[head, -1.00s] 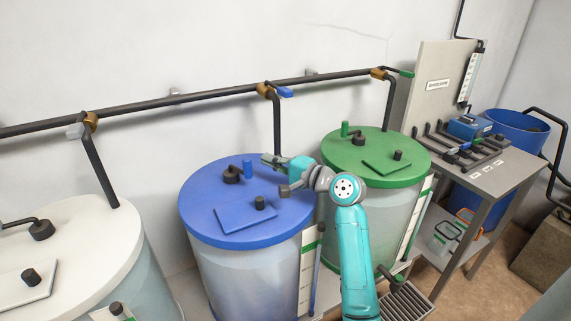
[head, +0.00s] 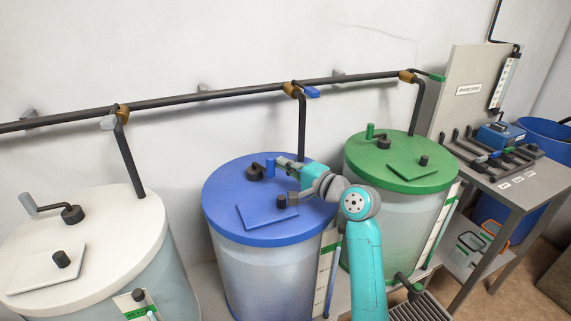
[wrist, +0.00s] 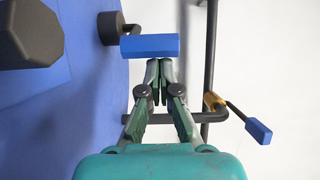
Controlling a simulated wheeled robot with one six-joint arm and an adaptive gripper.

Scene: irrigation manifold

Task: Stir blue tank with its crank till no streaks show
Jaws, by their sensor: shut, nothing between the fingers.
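The blue tank (head: 262,285) stands in the middle of the head view, its translucent wall mottled pale and bluish, with a blue lid (head: 225,195) on top. On the lid is its crank: a dark hub (head: 256,173) and an upright blue handle (head: 270,166). The handle (wrist: 150,45) and hub (wrist: 110,28) also show in the wrist view. My gripper (head: 281,161) is shut and empty at the handle's right side. In the wrist view, the gripper's fingertips (wrist: 166,64) are together just short of the handle; I cannot tell if they touch.
A hatch with a dark knob (head: 281,201) lies on the blue lid's front. A pipe (head: 302,130) with a blue-levered valve (head: 312,92) drops behind the lid. The white tank (head: 90,235) stands left, the green-lidded tank (head: 400,165) right, beside a grey bench (head: 530,180).

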